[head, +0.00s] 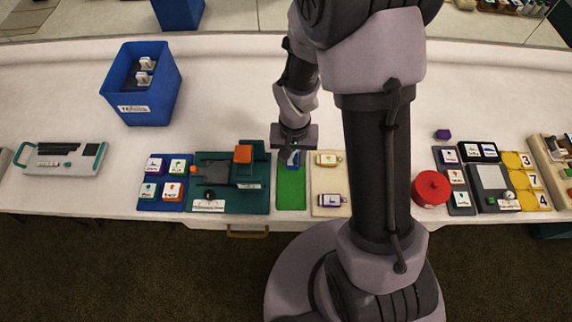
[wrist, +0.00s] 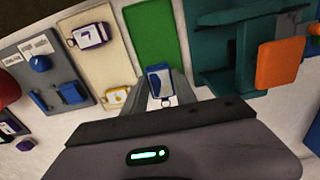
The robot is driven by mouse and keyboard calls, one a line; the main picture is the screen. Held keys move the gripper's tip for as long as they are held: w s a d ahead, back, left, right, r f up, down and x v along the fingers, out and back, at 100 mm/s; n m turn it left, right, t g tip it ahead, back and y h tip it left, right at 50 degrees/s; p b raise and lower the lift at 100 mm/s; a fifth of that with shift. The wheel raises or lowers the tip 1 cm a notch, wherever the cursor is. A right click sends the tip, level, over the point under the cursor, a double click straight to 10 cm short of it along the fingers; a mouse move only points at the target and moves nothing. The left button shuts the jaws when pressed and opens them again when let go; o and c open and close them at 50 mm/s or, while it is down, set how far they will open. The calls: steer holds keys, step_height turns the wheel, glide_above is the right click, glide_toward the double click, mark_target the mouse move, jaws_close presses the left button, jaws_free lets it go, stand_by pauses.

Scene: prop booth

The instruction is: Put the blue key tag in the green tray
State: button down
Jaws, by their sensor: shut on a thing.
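The blue key tag (wrist: 159,78), with a white face and a small ring, is between the fingers of my gripper (wrist: 160,92). My gripper (head: 292,156) is shut on it. In the head view the blue key tag (head: 293,159) shows small under the gripper, at the far end of the green tray (head: 291,197). In the wrist view the green tray (wrist: 153,36) is a flat green strip, its bare part just beyond the tag. I cannot tell whether the tag touches the tray.
Right of the green tray, a cream tray (head: 328,181) holds a yellow tag (head: 328,159) and a purple-blue tag (head: 331,200). A teal stand with an orange block (head: 243,154) is close on the left. A blue bin (head: 150,105) stands farther back left; a red round container (head: 431,188) is right.

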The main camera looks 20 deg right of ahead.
mark_target(291, 173)
steer(key=shift+w+a+f, duration=0.1)
steer(key=shift+a, duration=0.1)
steer(key=shift+f, duration=0.15)
step_height(291, 173, down, 6)
steer(key=b, duration=0.5)
steer(key=shift+d+r, duration=0.1)
steer(key=shift+r, duration=0.1)
steer(key=shift+r, duration=0.1)
steer(key=c, duration=0.9)
jaws_free()
step_height(291, 173, up, 17)
steer(key=p, duration=0.7)
steer(key=shift+r, duration=0.2)
